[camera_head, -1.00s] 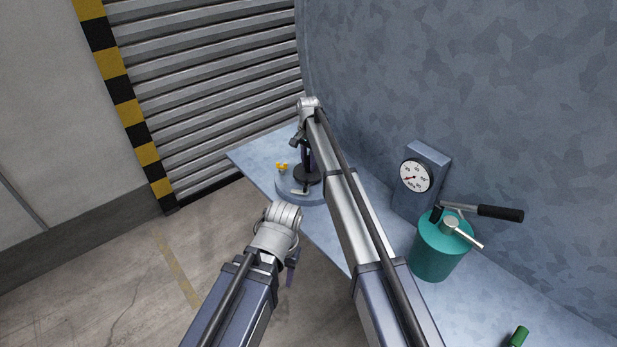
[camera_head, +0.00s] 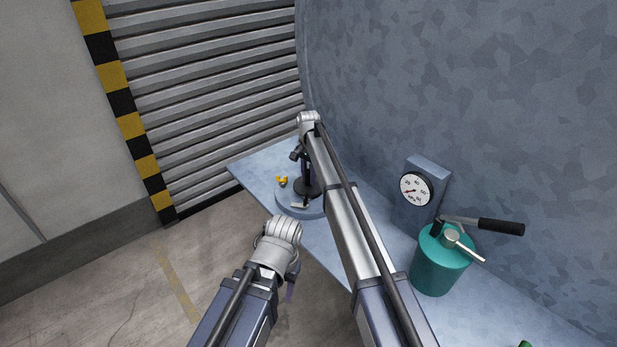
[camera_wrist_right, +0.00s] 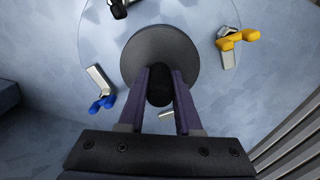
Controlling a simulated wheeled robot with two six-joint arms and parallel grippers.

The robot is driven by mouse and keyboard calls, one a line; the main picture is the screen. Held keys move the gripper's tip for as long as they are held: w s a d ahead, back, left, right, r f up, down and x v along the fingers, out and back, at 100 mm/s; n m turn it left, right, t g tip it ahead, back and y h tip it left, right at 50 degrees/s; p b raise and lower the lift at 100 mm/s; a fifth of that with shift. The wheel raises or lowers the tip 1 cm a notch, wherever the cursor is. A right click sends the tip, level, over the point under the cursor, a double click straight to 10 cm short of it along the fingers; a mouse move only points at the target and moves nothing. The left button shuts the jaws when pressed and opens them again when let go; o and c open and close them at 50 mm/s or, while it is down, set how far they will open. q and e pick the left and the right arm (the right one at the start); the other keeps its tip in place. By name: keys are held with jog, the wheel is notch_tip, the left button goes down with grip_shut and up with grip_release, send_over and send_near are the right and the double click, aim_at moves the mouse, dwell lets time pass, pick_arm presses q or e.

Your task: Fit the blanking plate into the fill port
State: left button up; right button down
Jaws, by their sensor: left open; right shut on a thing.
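The blanking plate is a dark round disc (camera_wrist_right: 152,52) with a black knob (camera_wrist_right: 160,88) on top. My right gripper (camera_wrist_right: 160,80) is shut on the knob. In the head view the plate (camera_head: 309,188) hangs at or just over the round grey-blue fill port body (camera_head: 292,207); I cannot tell whether it touches. The port opening is hidden beneath it. Clamps with yellow (camera_wrist_right: 237,40), blue (camera_wrist_right: 104,103) and black (camera_wrist_right: 118,9) handles stand around the plate. My left gripper (camera_head: 291,280) is open, low and away from the port, mostly hidden behind its wrist.
The port body sits on a light blue bench (camera_head: 322,236). A dial gauge (camera_head: 416,188) and a teal can with a black-handled lever (camera_head: 438,265) stand to the right. A large curved blue-grey wall (camera_head: 480,100) rises behind. A slatted shutter (camera_head: 210,90) is at left.

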aim_at(308, 171)
jog(key=shift+f+b, duration=0.9)
jog(key=shift+b, duration=0.05)
dwell(0.5)
jog(key=c, duration=0.5)
grip_release()
notch_tip(308, 171, up, 8)
jog(key=p, duration=0.8)
jog(key=shift+f, duration=0.1)
